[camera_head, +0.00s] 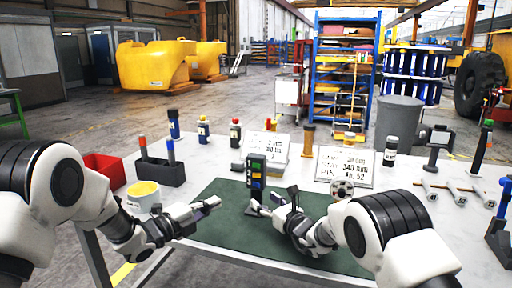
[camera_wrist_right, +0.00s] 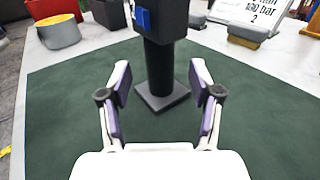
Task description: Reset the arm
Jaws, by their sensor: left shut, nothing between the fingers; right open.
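My left gripper (camera_head: 211,205) is shut and empty. It is over the left edge of the green mat, near the yellow-topped cup. My right gripper (camera_head: 272,201) is open over the mat. In the right wrist view its fingers (camera_wrist_right: 160,95) stand apart, with the dark post of a device (camera_wrist_right: 161,75) between and beyond them. In the head view this device (camera_head: 257,172) is dark with coloured buttons and stands upright on the mat. I cannot tell whether the fingers touch it.
The green mat (camera_head: 215,245) covers the table's middle. A yellow-topped cup (camera_head: 144,195), a dark holder with markers (camera_head: 160,172) and a red bin (camera_head: 104,172) are at left. Printed signs (camera_head: 345,166) stand behind. Metal parts (camera_head: 461,192) lie at right.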

